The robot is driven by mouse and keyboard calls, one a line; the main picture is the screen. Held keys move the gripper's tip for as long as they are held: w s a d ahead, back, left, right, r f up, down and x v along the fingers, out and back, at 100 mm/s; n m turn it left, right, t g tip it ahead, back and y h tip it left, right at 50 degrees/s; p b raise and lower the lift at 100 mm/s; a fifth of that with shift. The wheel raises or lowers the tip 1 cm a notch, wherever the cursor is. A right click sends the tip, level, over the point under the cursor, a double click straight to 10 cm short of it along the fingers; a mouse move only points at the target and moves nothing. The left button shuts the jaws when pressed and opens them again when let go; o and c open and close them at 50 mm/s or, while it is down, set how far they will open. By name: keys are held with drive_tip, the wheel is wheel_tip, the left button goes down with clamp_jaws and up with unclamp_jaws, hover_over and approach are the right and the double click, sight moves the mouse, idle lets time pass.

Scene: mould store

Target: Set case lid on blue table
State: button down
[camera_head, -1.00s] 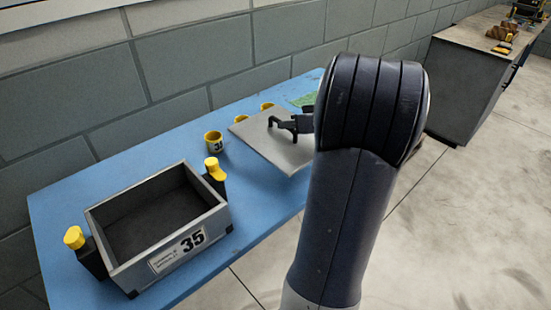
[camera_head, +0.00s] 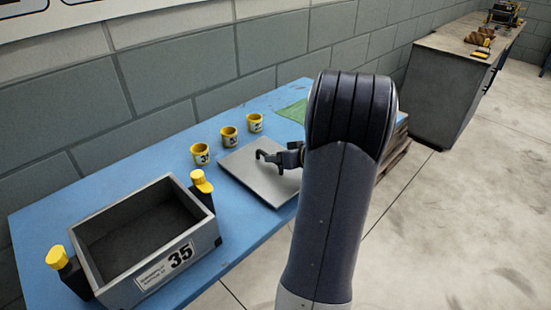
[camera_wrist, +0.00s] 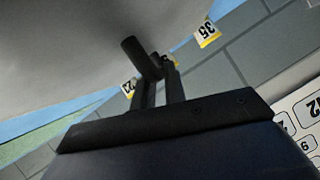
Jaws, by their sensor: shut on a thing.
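The case lid (camera_head: 250,184) is a flat grey plate with a dark handle (camera_head: 268,156) on top. It lies roughly level over the right part of the blue table (camera_head: 105,187), right of the open case (camera_head: 150,270). Whether its underside touches the table cannot be told. My gripper (camera_head: 283,157) is shut on the handle, its tips partly hidden by my arm. In the wrist view the jaws (camera_wrist: 158,75) close on the dark handle (camera_wrist: 138,55), with the grey lid (camera_wrist: 70,50) filling the upper left.
Three yellow cups (camera_head: 228,136) with number labels stand behind the lid, close to its edge. The case, marked 35, has yellow-topped clamps (camera_head: 201,182) at its sides. A green patch (camera_head: 293,111) lies at the table's far end, by the wall. A grey cabinet (camera_head: 450,90) stands beyond.

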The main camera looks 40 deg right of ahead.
drive_tip(key=shift+f, duration=0.1)
drive_tip(key=c, duration=1.5)
unclamp_jaws()
drive_tip(key=shift+o, duration=0.2)
drive_tip(key=shift+r+p, duration=0.25)
drive_tip(key=shift+p, duration=0.05)
drive_tip(key=v, duration=1.2)
drive_tip(key=shift+a+b, duration=0.1)
drive_tip(key=shift+b, duration=0.2)
